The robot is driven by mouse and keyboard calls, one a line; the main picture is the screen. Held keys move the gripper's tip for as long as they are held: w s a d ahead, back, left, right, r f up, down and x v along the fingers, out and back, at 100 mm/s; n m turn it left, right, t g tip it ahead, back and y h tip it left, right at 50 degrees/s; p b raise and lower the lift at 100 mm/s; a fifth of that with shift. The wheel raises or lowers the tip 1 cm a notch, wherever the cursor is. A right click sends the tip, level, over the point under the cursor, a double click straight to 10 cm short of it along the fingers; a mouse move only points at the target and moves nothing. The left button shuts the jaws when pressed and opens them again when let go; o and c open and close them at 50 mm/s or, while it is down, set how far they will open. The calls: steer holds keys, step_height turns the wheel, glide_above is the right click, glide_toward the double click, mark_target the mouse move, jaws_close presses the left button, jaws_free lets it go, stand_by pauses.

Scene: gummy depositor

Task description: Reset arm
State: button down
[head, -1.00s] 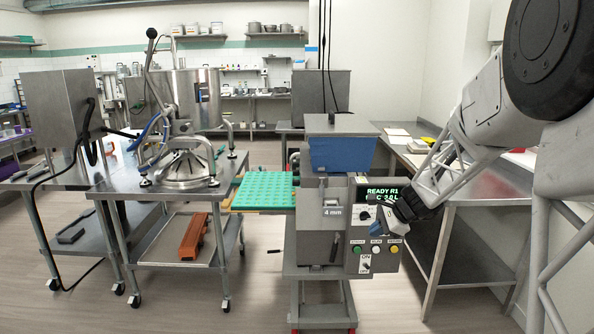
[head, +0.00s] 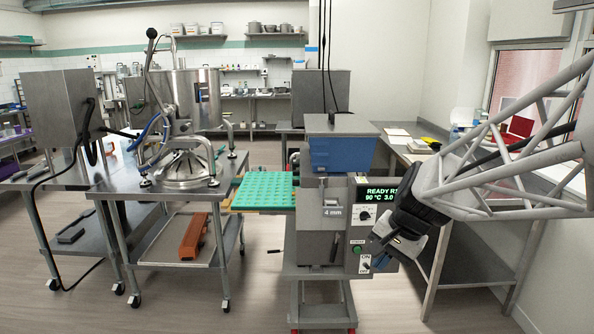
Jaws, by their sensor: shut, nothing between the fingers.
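My gripper (head: 377,262) is at the lower right of the depositor's control panel, shut and empty. It hangs in front of the panel's lower right part and hides some of the buttons there. The depositor (head: 322,220) stands in the middle with a blue hopper (head: 341,154) on top. Its green display (head: 380,197) reads "READY" and "90 °C 3.0", with the right end cut off by my arm. I cannot tell whether the gripper touches the panel.
A green mould tray (head: 264,190) sits at the depositor's left side. A steel cart (head: 115,185) with a kettle stands to the left, with an orange-brown part (head: 194,237) on its lower shelf. A steel table (head: 470,270) stands behind my arm on the right. The floor in front is open.

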steer(key=s+n+h, duration=0.4)
steer(key=s+n, duration=0.3)
steer(key=s, duration=1.4)
steer(key=shift+d+f, duration=0.45)
